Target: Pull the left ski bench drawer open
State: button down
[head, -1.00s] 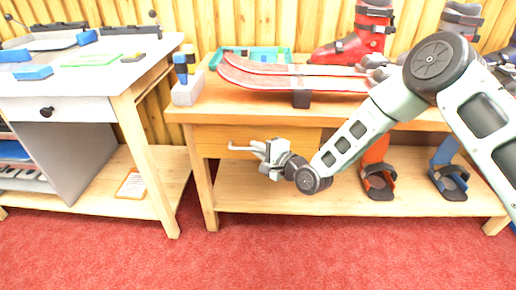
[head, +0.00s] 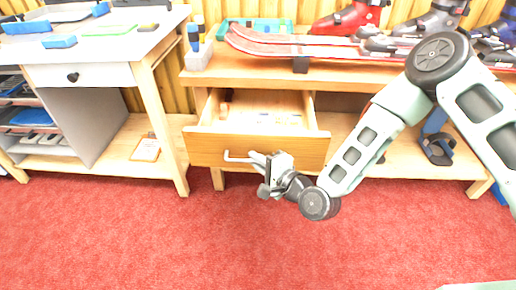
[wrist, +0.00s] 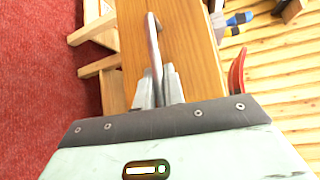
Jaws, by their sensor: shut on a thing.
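The left ski bench drawer (head: 258,148) is wooden and stands well out from the bench (head: 345,78), its inside showing from above. A few small items lie in it, too small to tell apart. Its bar handle (head: 238,157) is metal and runs across the front. My gripper (head: 262,163) is at the right part of the handle, shut on it. In the wrist view the two fingers of my gripper (wrist: 158,88) close around the handle (wrist: 152,40) in front of the drawer front (wrist: 185,45); the fingers hide part of the handle.
Red skis (head: 290,45) and ski boots (head: 350,17) are on the bench top. A white table with a small drawer (head: 80,75) stands to the left. Blue bindings (head: 436,138) sit on the lower shelf. The red carpet (head: 200,235) in front is clear.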

jog(key=shift+s, duration=1.05)
jog(key=c, duration=1.8)
grip_release()
jog(key=shift+o, duration=0.2)
jog(key=p+v, duration=0.4)
jog(key=v, duration=1.3)
jog(key=shift+s+d, duration=0.15)
jog(key=shift+s, duration=0.05)
